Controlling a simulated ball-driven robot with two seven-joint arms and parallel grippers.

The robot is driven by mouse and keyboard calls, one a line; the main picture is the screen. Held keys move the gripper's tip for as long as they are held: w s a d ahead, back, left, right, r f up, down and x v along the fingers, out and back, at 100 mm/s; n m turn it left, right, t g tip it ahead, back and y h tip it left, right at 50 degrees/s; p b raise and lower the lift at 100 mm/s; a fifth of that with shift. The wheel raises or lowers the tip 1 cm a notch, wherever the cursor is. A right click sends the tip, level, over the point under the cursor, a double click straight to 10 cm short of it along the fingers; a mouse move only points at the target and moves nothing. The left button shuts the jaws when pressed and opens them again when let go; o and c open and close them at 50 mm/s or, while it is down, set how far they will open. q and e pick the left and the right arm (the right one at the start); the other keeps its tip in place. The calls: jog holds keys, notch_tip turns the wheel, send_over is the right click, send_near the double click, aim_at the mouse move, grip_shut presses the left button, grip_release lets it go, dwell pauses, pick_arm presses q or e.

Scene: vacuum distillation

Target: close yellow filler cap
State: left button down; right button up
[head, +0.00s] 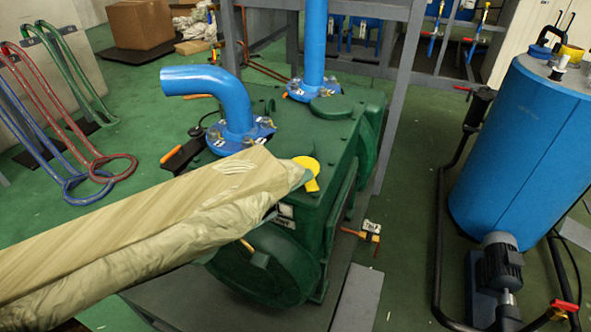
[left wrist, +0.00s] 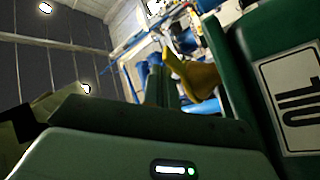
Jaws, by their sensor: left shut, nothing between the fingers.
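The yellow filler cap (head: 311,171) sits on the near top edge of the green pump (head: 335,128) in the head view. It shows a rounded top and a narrow tab pointing down toward the front. In the left wrist view the yellow cap (left wrist: 195,75) rises tilted beside the green housing, its lower part hidden. My left gripper (head: 299,178) is at the end of the sleeved arm, right beside the cap. It is shut and empty, largely hidden by the sleeve. I cannot tell whether it touches the cap. My right gripper is not in view.
A blue bent pipe (head: 232,100) and a blue upright pipe (head: 314,45) rise from the pump top. A grey steel frame (head: 408,60) stands behind. A blue tank (head: 525,150) stands at right.

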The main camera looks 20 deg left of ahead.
pick_arm(q)
jog(key=shift+f, duration=0.4)
jog(key=shift+s+f, duration=0.15)
jog(key=shift+f, duration=0.15)
